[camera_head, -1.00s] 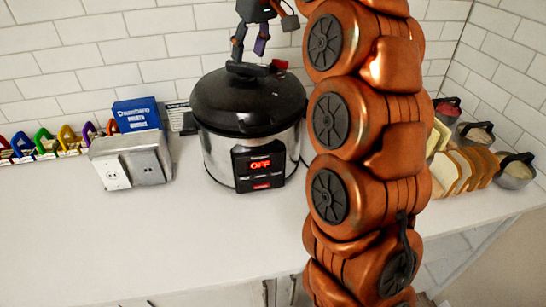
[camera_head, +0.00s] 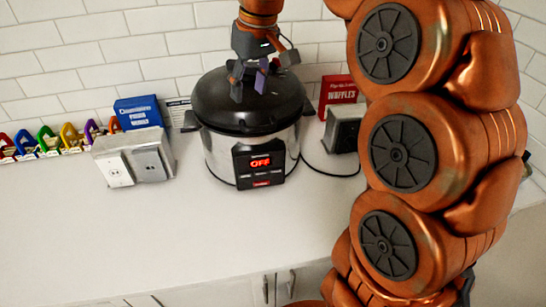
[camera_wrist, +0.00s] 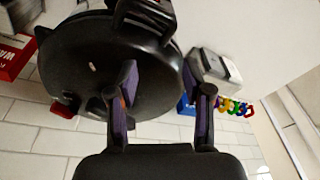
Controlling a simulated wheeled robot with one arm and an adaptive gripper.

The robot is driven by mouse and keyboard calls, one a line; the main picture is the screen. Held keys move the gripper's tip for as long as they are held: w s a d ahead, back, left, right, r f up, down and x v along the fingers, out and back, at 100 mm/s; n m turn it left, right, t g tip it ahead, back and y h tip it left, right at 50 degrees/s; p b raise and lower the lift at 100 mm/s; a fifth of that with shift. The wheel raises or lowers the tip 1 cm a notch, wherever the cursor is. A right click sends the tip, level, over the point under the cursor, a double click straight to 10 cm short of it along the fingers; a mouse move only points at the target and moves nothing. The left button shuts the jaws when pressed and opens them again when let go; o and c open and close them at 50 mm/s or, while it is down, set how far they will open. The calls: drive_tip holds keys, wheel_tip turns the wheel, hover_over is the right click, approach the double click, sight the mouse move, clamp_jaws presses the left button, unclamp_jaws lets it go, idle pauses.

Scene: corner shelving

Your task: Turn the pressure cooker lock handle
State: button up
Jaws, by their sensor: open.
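The pressure cooker (camera_head: 222,150) stands upright on the counter, with a black lid, silver body and a front panel reading OFF. Its lid (camera_head: 215,95) also fills the left of the wrist view (camera_wrist: 70,70). My gripper (camera_head: 249,86) is over the lid in the head view, its fingers pointing down and apart. In the wrist view my gripper (camera_wrist: 163,88) has one finger over the lid and the other beyond the lid's right edge, with no object held between them. A black handle-like part (camera_wrist: 146,16) shows at the lid's top edge there. The lid's top handle is hidden or unclear in the head view.
Grey outlet boxes (camera_head: 133,160) and a blue box (camera_head: 138,113) stand left of the cooker, beside coloured clips (camera_head: 62,138). A red waffles box (camera_head: 338,90) and a grey box (camera_head: 342,132) stand right. A tiled wall is behind. The front counter is clear.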

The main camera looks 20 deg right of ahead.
drive_tip(key=s+f+g+p, duration=0.1)
drive_tip(key=s+f, duration=0.3)
drive_tip(key=s, duration=0.3)
drive_tip(key=s+a+f+m+p, duration=0.1)
drive_tip(key=s+f, duration=0.2)
drive_tip(key=s, duration=0.4)
drive_tip(key=shift+s+f+g+h, duration=0.15)
drive_tip(key=shift+f+g+h, duration=0.15)
drive_tip(key=shift+f+g, duration=0.1)
